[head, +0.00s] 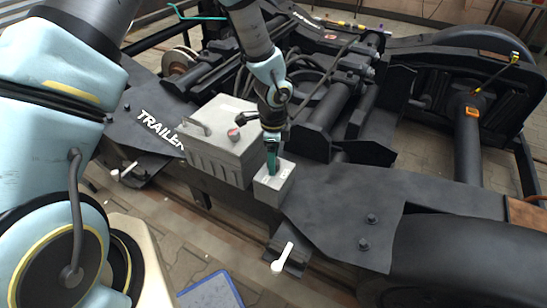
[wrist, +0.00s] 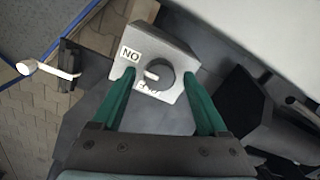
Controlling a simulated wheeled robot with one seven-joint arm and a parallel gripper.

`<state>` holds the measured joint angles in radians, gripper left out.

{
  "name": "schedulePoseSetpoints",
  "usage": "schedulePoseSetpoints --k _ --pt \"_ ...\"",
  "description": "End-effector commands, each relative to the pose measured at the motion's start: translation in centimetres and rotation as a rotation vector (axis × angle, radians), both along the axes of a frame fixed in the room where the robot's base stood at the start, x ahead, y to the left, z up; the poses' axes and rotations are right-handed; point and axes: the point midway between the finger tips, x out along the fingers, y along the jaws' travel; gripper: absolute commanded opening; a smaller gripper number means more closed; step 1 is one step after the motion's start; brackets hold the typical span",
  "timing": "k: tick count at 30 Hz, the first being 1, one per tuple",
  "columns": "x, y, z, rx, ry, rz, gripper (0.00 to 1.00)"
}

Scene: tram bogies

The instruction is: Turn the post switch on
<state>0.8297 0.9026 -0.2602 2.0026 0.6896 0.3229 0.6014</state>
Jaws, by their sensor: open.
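The post switch (wrist: 153,76) is a round dark knob with a white pointer mark on a small light-grey box (head: 272,186). In the wrist view it sits between my fingertips, and the label "NO" (wrist: 130,54) shows beside it; another label below is partly hidden. The pointer points towards the left in the wrist view. My gripper (wrist: 165,82) has green fingers, spread apart on either side of the knob. In the head view my gripper (head: 272,165) reaches down to the top of the box, and its fingers hide the knob. I cannot tell whether they touch it.
A larger grey box (head: 222,140) with a red knob (head: 234,134) stands left of the switch box. White-handled levers (head: 283,258) stick out along the frame's front edge. Black bogie beams and pipes fill the back. A black wheel (head: 470,258) stands at front right.

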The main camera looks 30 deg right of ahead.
Motion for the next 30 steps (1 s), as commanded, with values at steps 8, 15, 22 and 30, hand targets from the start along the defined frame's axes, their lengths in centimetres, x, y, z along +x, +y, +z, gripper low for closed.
schedulePoseSetpoints --k 8,15,22,30 --pt "0.0 -0.1 1.0 -0.003 0.0 0.001 0.76" --pt "0.1 0.0 5.4 -0.004 -0.002 0.003 0.76" --pt "0.1 0.0 9.3 -0.003 -0.002 0.001 0.76" --pt "0.0 0.0 10.8 0.0 0.0 -0.001 0.76"
